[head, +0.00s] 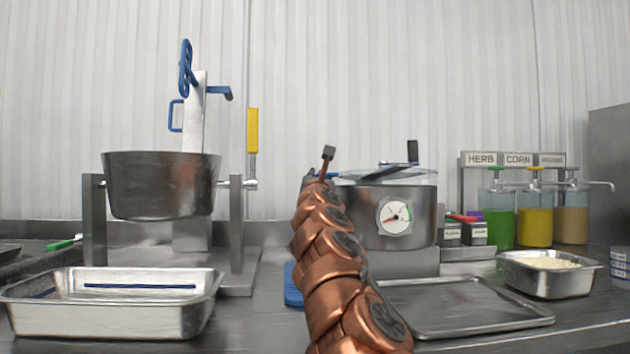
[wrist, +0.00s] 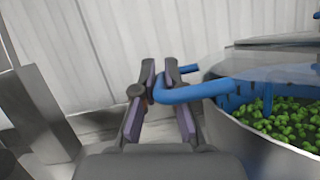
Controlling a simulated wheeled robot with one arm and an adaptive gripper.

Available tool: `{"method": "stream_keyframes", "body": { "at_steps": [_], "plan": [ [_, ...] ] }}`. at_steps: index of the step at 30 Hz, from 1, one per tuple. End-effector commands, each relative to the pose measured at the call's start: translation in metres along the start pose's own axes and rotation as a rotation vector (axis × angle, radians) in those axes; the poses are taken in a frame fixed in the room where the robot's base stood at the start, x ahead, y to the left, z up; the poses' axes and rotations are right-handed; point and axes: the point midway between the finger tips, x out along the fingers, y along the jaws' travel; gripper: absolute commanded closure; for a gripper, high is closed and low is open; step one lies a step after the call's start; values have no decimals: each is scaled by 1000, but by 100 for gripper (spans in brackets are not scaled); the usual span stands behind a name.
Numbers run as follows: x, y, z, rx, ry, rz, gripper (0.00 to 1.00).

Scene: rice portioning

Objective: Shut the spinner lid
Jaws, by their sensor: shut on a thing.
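The spinner (head: 365,222) is a steel drum with a round dial on its front, right of centre in the head view. Its clear lid (head: 425,177) lies over the top, nearly level; I cannot tell whether it is fully seated. In the wrist view, chopped green leaves (wrist: 285,120) show in the drum at the right. A blue bent handle (wrist: 205,90) sticks out from the spinner's rim side. My gripper (wrist: 160,80) is shut on this handle, its two dark fingers on either side. In the head view my arm hides most of the gripper at the spinner's left edge.
A flat tray (head: 460,305) lies in front of the spinner. Several sauce dispensers (head: 535,215) and a rice pan (head: 550,280) stand at right.

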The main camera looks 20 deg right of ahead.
Motion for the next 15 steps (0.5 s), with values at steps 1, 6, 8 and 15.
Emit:
{"method": "stream_keyframes", "body": {
  "at_steps": [1,6,8,15],
  "plan": [
    [-2,8,8,-1,-11,14,100],
    [-2,8,8,0,-12,13,86],
    [-2,7,8,0,-11,12,79],
    [-1,3,4,0,-6,5,65]
  ]
}}
